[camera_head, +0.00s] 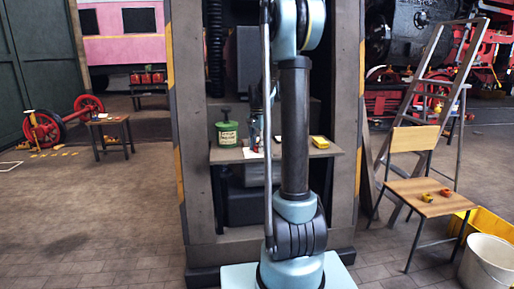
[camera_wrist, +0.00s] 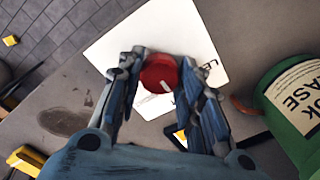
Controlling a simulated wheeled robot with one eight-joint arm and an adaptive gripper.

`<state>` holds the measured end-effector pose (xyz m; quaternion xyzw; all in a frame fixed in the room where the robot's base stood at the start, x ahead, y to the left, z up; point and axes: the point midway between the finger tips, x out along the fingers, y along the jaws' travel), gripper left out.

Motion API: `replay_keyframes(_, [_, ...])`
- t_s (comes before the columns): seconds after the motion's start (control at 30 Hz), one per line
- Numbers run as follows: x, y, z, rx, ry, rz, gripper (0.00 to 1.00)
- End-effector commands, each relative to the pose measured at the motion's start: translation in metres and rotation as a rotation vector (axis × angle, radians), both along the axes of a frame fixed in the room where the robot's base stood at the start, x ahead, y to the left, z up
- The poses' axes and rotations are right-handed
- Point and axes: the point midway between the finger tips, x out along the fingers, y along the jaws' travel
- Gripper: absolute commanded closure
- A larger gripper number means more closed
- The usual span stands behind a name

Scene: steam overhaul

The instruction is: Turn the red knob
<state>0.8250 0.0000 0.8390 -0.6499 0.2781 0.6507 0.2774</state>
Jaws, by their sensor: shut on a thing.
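The red knob (camera_wrist: 158,74) shows in the wrist view, round, with a pale mark on its lower edge. It sits on a white plate (camera_wrist: 119,46) with partly hidden dark lettering. My gripper (camera_wrist: 159,65) has one finger on each side of the knob, and its fingertips are shut on it. In the head view the white plate (camera_head: 277,150) lies on the bench, mostly behind my arm. The knob and the fingertips cannot be made out there.
A green can (camera_head: 227,133) stands left on the bench (camera_head: 228,155); in the wrist view it is close at right (camera_wrist: 292,100). A yellow object (camera_head: 320,142) lies at the bench's right end. A chair (camera_head: 425,195), ladder and bucket (camera_head: 487,265) stand right.

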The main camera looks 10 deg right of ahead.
Motion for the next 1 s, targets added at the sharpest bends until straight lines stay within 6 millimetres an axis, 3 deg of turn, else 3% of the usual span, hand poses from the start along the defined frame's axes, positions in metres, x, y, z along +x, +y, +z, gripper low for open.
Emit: replay_keyframes(1.0, [0.0012,0.0005,0.0004,0.002,-0.003,0.829,0.9])
